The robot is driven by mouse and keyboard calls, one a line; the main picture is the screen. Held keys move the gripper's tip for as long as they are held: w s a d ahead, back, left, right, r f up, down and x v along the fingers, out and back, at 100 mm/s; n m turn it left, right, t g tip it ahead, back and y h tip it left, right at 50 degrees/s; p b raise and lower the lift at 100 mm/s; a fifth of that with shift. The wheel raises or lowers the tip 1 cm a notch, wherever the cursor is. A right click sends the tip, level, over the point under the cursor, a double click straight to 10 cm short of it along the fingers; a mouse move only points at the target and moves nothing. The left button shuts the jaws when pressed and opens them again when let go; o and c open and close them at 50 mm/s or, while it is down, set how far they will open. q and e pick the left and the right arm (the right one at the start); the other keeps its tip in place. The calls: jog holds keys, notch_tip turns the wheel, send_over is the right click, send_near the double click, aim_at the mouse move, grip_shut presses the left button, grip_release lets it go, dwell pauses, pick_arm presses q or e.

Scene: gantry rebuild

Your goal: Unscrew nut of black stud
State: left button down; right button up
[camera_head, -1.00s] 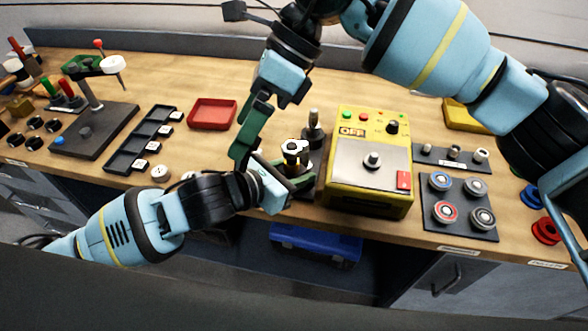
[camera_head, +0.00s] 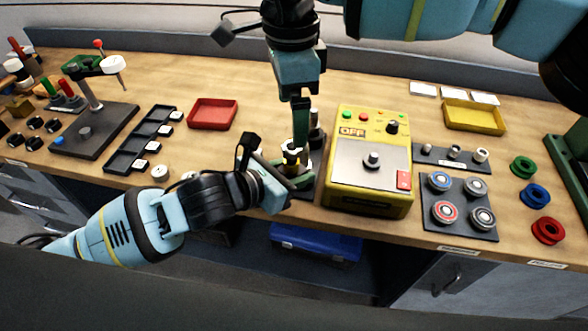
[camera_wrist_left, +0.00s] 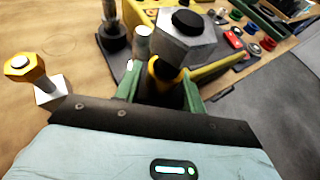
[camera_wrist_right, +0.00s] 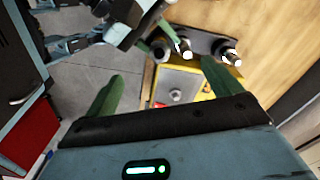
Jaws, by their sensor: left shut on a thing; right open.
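My right gripper (camera_head: 300,138) points down over the nut in the head view. In the right wrist view its fingers (camera_wrist_right: 162,95) are open and apart. Contact with the nut cannot be told.
A yellow box (camera_head: 375,188) with a knob stands just right of the grippers. A dark post (camera_head: 315,123) rises close behind. A yellow nut (camera_wrist_left: 24,67) on a pale stud shows at left in the left wrist view. A red tray (camera_head: 212,114) lies to the left.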

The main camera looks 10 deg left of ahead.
aim_at(292, 164)
jog(key=shift+f, duration=3.7)
jog(key=c, duration=1.8)
jog(key=n, duration=0.5)
jog(key=shift+n, duration=0.3)
jog(key=shift+c, duration=0.2)
jog(key=n, duration=1.8)
jog(key=shift+r, duration=0.1)
